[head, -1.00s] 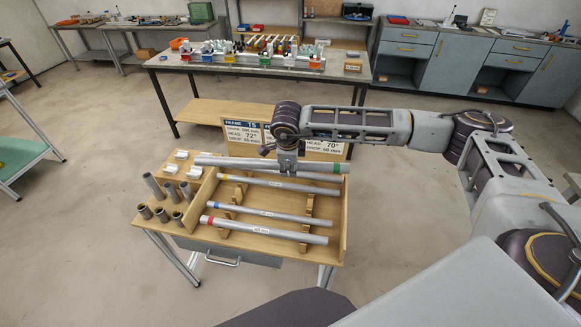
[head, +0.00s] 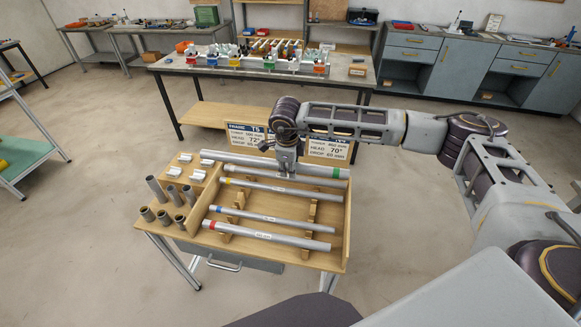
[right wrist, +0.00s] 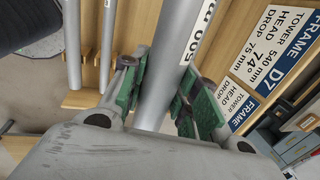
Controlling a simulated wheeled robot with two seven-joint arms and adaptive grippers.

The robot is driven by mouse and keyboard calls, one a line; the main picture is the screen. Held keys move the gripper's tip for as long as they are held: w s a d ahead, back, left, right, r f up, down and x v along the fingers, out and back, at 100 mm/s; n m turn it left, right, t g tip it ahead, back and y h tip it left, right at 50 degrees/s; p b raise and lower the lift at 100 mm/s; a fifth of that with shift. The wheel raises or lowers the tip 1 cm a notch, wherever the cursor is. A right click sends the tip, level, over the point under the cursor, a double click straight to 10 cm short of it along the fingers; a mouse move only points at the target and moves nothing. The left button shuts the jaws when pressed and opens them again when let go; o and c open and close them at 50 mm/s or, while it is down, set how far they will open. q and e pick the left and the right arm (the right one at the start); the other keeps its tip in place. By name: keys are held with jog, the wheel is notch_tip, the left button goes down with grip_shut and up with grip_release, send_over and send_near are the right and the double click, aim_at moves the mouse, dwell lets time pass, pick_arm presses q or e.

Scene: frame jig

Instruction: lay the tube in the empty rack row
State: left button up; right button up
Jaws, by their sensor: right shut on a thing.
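The tube (head: 235,161) is a long grey pipe with a green band near its right end. It lies across the back of the wooden rack (head: 346,225), nearly in line with the other tubes. My right gripper (head: 287,174) is shut around its middle. In the right wrist view, the green finger pads of the right gripper (right wrist: 160,97) stand on either side of the tube (right wrist: 183,45), which shows part of a printed label. I cannot tell whether the tube touches the rack's supports. My left gripper is out of view.
Tubes with yellow (head: 270,188), blue (head: 260,217) and red (head: 270,236) bands lie in the rack's nearer rows. Short pipe pieces (head: 157,189) and white fittings (head: 197,175) stand at left. Sign cards (head: 325,147) stand behind the rack.

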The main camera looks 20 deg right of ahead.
jog(key=shift+f, duration=0.2)
dwell(0.5)
jog(key=shift+s+a+f+b+x, duration=0.15)
jog(key=shift+s+a+b+x, duration=0.3)
jog(key=shift+b+x, duration=1.85)
jog(key=shift+s+a+f+b+x, duration=0.1)
jog(key=shift+s+a+b+x, duration=0.4)
jog(key=shift+x, duration=3.65)
jog(key=shift+s+a+f+b+x, duration=0.15)
jog(key=shift+s+b+x, duration=0.85)
jog(key=shift+x, duration=2.25)
jog(key=shift+w+d+f+b, duration=0.1)
jog(key=shift+w+f+b, duration=0.15)
jog(key=shift+b, duration=0.1)
jog(key=shift+r, duration=0.1)
jog(key=o, duration=1.1)
jog(key=shift+c, duration=0.2)
jog(key=shift+o, duration=0.2)
